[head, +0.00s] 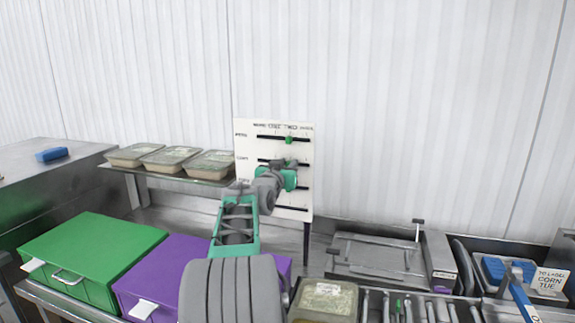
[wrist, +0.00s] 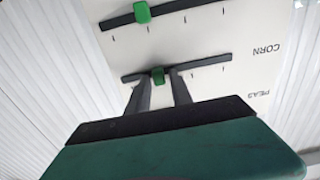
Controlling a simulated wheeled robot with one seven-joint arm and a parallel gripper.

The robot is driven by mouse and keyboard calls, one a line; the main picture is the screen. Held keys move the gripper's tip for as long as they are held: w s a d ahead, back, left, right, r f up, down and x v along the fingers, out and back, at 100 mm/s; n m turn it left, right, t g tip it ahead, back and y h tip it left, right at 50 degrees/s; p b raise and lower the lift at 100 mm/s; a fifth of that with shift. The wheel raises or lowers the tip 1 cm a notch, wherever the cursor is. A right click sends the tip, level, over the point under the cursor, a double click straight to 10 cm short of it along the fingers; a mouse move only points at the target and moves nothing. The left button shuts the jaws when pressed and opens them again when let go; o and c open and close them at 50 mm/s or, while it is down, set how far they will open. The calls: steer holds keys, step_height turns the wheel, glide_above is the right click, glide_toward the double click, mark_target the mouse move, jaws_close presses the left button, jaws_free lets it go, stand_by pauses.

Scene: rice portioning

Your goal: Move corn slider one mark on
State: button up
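The corn slider is a small green knob (wrist: 157,75) on a dark slot in line with the CORN label, in the wrist view. It stands toward the left part of that slot there, and its exact mark is hidden by my fingers. My gripper (wrist: 160,82) has one finger on each side of the knob, with narrow gaps showing, so it looks open around it. In the head view my gripper (head: 290,172) is in front of the white slider board (head: 302,205) and hides the corn knob.
The top slot's green knob (head: 289,140) is just above my gripper. Lidded tubs (head: 170,157) stand on a shelf left of the board. Below are a green box (head: 95,250), a purple box (head: 165,275) and a metal scale-like device (head: 375,255).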

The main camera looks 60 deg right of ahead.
jaws_close()
stand_by(1.1)
